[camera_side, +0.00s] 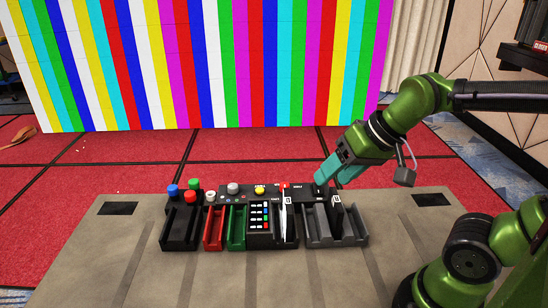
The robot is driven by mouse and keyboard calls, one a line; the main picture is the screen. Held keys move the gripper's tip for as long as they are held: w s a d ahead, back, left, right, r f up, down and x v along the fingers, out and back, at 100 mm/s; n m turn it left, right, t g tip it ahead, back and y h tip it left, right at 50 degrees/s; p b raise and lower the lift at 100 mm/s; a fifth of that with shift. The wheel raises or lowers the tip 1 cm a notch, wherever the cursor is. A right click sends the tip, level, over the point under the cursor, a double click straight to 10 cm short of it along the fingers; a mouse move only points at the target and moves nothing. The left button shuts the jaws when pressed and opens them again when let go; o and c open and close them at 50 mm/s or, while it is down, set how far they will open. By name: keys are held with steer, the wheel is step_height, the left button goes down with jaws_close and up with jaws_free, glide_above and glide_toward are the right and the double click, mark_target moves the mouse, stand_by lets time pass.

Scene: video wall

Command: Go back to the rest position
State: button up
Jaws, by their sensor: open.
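My gripper (337,174) is at the right end of the control panel (266,190), with its teal fingers pointing down and left. The fingers are close to a small black upright part (319,188) on the panel's back row. I cannot tell whether they touch it. The gripper is open, and I see nothing held in it. My green arm reaches in from the right.
The panel carries coloured knobs, a yellow button (260,190), a keypad (260,216) and black, red, green and grey trays in front. It stands on a grey-brown table (120,255). A striped video wall (200,65) stands behind. The table's left side is clear.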

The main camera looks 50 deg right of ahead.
steer(key=shift+s+a+r+t, duration=0.1)
steer(key=shift+s+r+t, duration=0.4)
steer(key=shift+s+r, duration=0.2)
steer(key=shift+c, duration=0.3)
